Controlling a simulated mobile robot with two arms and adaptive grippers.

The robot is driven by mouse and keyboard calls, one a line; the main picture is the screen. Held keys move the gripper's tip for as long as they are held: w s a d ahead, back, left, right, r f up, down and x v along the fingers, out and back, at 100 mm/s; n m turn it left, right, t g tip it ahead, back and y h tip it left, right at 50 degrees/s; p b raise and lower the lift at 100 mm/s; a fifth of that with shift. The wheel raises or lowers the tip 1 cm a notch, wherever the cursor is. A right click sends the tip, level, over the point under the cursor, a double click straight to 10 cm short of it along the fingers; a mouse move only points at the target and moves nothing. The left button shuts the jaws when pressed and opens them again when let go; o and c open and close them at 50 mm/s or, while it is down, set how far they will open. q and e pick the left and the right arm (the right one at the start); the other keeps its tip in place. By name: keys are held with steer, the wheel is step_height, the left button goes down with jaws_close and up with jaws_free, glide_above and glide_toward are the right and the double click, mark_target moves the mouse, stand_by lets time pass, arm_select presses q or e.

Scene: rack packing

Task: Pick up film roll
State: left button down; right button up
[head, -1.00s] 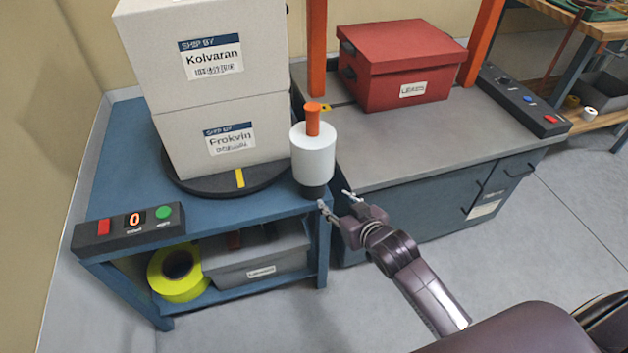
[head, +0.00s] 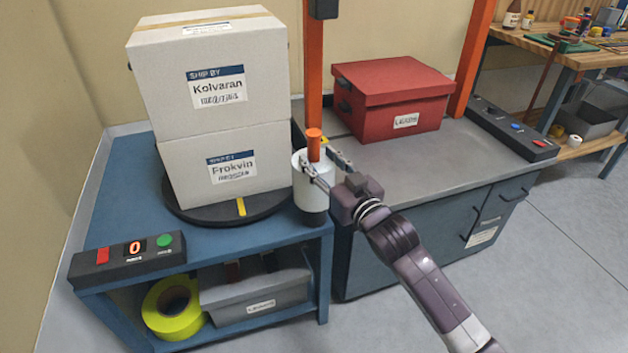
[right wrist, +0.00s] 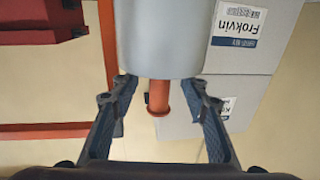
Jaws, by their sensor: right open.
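The film roll (head: 309,198) is a white upright cylinder with an orange handle on top and a dark base. It stands at the right corner of the blue table, beside the boxes. My right gripper (head: 322,166) is open at the roll's upper part, with one finger in front and the other at its right side. In the right wrist view the picture is upside down. My left gripper is not in view.
Two stacked white boxes (head: 225,105) stand on a black turntable (head: 205,212) left of the roll. An orange post (head: 313,70) rises behind it. A grey bench (head: 425,155) with a red box (head: 392,97) is at right. A control panel (head: 127,248) sits front left.

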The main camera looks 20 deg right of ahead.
mark_target(317, 156)
steer(key=shift+w+a, duration=0.2)
steer(key=shift+w, duration=0.6)
steer(key=shift+w+a, duration=0.15)
steer(key=shift+w, duration=0.6)
jaws_close()
steer(key=shift+r, duration=0.1)
